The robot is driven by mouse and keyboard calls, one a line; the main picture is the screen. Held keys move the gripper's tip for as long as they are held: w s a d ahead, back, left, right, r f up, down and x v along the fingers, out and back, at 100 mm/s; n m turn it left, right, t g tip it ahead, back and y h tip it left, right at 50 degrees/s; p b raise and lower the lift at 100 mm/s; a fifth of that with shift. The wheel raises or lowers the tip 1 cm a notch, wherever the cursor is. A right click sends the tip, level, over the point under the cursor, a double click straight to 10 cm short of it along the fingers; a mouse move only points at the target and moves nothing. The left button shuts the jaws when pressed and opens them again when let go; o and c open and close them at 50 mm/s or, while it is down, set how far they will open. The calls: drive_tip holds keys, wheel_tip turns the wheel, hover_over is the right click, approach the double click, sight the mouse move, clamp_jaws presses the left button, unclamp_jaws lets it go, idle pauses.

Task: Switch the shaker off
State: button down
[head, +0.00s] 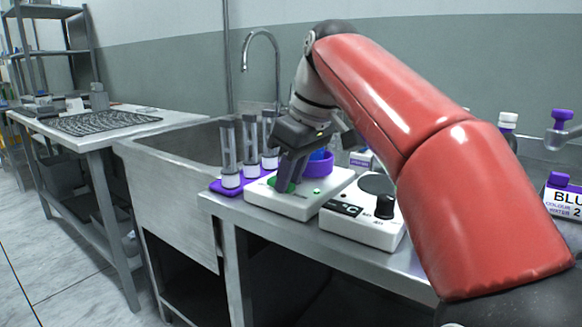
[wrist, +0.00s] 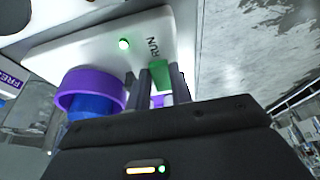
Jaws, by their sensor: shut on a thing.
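The shaker (head: 262,198) is a white box on the steel bench, with a purple ring (head: 320,166) on top around something blue. In the wrist view, the purple ring (wrist: 92,87) is left of my fingers. A green switch (head: 283,184) is on the shaker's top; in the wrist view the green switch (wrist: 160,72) shows at my fingertips, beside the word RUN. A small green light (wrist: 124,43) on the shaker is lit. My gripper (head: 287,172) points down and is shut on the green switch, which my fingers partly hide.
A white hotplate (head: 345,228) with a black knob stands right of the shaker. A purple rack (head: 221,188) with three tubes stands left, by the sink (head: 160,150). My arm covers the right part of the bench.

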drive_tip(key=r+h+p, duration=0.1)
drive_tip(key=p, duration=0.2)
drive_tip(key=shift+w+a+g, duration=0.1)
drive_tip(key=shift+a+g, duration=0.1)
drive_tip(key=shift+g, duration=0.2)
drive_tip(key=shift+w+a+g+h+p, duration=0.2)
drive_tip(key=shift+g+h+p, duration=0.2)
drive_tip(key=shift+h+p, duration=0.15)
drive_tip(key=shift+f+h, duration=0.25)
drive_tip(key=shift+h, duration=0.1)
drive_tip(key=shift+g+b, duration=0.35)
drive_tip(key=shift+g, duration=0.05)
drive_tip(key=c, duration=1.2)
unclamp_jaws()
drive_tip(key=shift+c, duration=0.2)
